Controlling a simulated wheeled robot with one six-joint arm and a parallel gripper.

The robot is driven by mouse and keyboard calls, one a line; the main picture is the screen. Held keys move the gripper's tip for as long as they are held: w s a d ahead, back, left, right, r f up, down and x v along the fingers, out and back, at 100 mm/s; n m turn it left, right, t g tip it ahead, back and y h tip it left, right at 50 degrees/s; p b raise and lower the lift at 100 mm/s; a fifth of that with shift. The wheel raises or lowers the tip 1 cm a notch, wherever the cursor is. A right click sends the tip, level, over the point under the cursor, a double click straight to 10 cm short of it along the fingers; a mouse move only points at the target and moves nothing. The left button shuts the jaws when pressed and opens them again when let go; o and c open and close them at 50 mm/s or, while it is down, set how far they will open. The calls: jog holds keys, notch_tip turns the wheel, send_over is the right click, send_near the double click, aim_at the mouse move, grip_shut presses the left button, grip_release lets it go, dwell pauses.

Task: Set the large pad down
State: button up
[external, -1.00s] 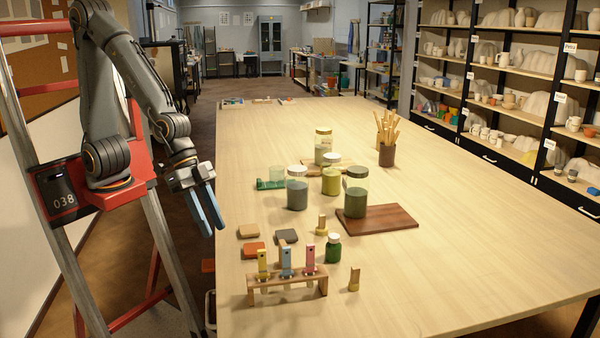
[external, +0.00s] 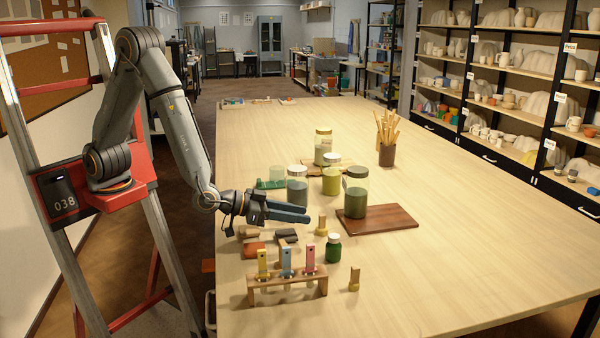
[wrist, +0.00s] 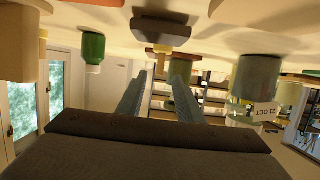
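My gripper (external: 308,214) reaches out level over the left part of the table. Its two fingers are apart with nothing visible between them; the wrist view also shows them spread (wrist: 157,78). Three flat pads lie on the table near and below it: a tan pad (external: 247,231), a dark grey pad (external: 287,235) and an orange pad (external: 254,250). The wrist view is upside down and shows the dark grey pad (wrist: 160,30) ahead. My gripper partly covers the tan and grey pads in the external view. I cannot tell which pad is the large one.
A wooden rack (external: 288,290) with coloured tools stands in front. A green bottle (external: 333,248) and a wooden peg (external: 321,226) stand close by. Several glass jars (external: 356,192) stand beyond, one on a brown board (external: 400,219). The table's right side is clear.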

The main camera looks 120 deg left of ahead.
aim_at(322, 217)
jog(key=shift+p+x, duration=1.1)
jog(key=shift+x, duration=2.75)
jog(key=shift+r, duration=0.15)
grip_shut()
